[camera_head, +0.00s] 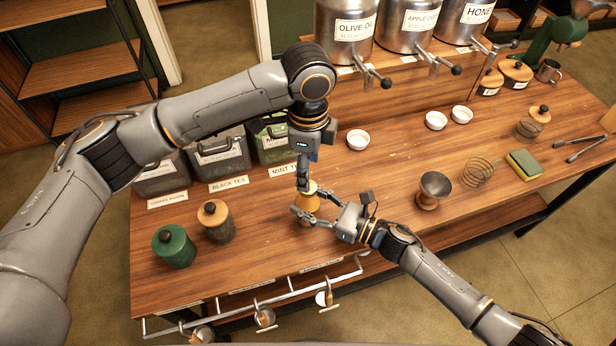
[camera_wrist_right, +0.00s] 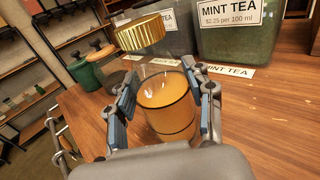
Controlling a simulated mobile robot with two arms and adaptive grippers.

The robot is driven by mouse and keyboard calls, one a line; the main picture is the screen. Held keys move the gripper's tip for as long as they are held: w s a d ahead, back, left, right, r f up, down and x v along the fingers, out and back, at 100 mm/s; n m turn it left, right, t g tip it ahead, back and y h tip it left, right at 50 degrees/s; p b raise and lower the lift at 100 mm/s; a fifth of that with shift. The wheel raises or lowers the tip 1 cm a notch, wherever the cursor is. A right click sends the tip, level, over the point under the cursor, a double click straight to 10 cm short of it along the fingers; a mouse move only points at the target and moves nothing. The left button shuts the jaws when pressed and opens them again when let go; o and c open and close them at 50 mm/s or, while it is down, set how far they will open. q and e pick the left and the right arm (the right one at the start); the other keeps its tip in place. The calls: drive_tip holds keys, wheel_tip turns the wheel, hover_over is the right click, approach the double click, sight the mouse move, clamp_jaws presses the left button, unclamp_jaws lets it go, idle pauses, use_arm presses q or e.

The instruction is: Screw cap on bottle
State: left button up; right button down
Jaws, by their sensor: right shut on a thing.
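The bottle (camera_wrist_right: 168,100) is a clear glass jar with amber contents, upright and open at the top in the right wrist view. In the head view it is the orange shape (camera_head: 306,204) on the table. My right gripper (camera_head: 299,202) is shut on it, one finger on each side. The gold ribbed cap (camera_wrist_right: 139,33) is in the air above the bottle, offset to the left in the right wrist view and apart from the rim. My left gripper (camera_head: 305,184) points down over the bottle, holding the cap; its fingertips are partly hidden.
A green jar (camera_head: 174,246) and a wooden-lidded jar (camera_head: 215,222) are at the left.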

use_arm(q)
wheel_tip(320, 180, up, 7)
drive_tip(key=shift+f, duration=0.2)
use_arm(e)
drive_tip(key=shift+c, duration=2.2)
unclamp_jaws()
drive_tip(key=v, duration=1.2)
